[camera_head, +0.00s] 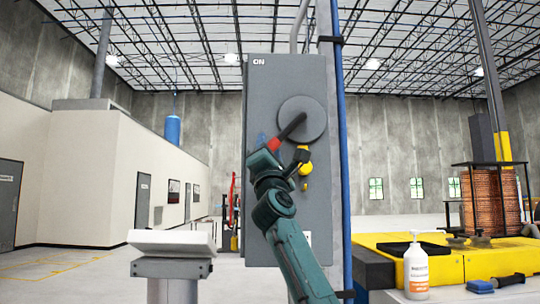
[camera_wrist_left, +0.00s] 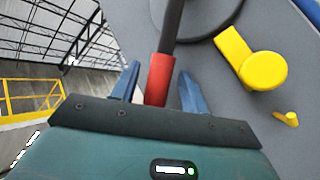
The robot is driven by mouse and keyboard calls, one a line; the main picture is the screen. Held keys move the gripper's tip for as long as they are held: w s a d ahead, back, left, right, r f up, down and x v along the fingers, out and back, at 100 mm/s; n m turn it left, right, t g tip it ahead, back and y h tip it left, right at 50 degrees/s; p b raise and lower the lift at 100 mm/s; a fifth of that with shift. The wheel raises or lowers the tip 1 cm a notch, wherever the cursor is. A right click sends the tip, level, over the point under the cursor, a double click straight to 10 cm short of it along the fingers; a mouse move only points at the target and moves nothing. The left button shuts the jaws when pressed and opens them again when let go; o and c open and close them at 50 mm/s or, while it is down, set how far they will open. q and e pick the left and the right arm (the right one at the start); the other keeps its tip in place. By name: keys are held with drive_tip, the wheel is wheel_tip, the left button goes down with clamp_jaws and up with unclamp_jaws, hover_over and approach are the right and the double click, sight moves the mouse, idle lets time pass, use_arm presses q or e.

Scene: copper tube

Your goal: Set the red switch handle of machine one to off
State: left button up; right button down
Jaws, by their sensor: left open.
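The grey switch box (camera_head: 262,90) of the machine stands upright on a post, with "ON" printed at its top left. A round dark disc (camera_head: 315,122) on its front carries the switch handle, a dark bar with a red grip (camera_head: 276,145), angled down and left in the head view. My left gripper (camera_head: 268,143) is at the red grip. In the left wrist view, the red grip (camera_wrist_left: 159,76) lies between the two blue fingers of my left gripper (camera_wrist_left: 157,78), with gaps showing beside it; the fingers are open. My right gripper is not in view.
A yellow latch (camera_head: 304,168) sticks out below the disc, close beside my left gripper. A white-topped stand (camera_head: 172,243) is at lower left.

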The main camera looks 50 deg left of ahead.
use_arm(q)
drive_tip(key=b+v, duration=0.3)
drive_tip(key=v, duration=1)
drive_tip(key=shift+f, duration=0.15)
